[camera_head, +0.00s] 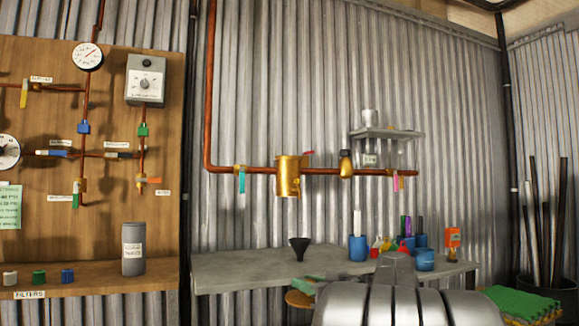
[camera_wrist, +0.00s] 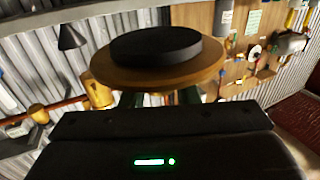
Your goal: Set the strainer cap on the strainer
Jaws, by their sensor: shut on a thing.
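The strainer (camera_head: 289,176) is an upright brass cylinder on the horizontal copper pipe against the corrugated wall. It also shows in the wrist view (camera_wrist: 97,92), partly covered by the cap. The strainer cap (camera_wrist: 115,74) is a round brown-gold disc with a thick black disc on its far face. My gripper (camera_wrist: 158,98) is shut on the cap; its dark green fingers show at the cap's near edge. In the head view, the cap (camera_head: 299,299) is low in front of the bench, below the strainer and apart from it. My arm hides part of the bench there.
Blue cups (camera_head: 358,248) and small items crowd the bench's right. A panel (camera_head: 55,140) with gauges is left.

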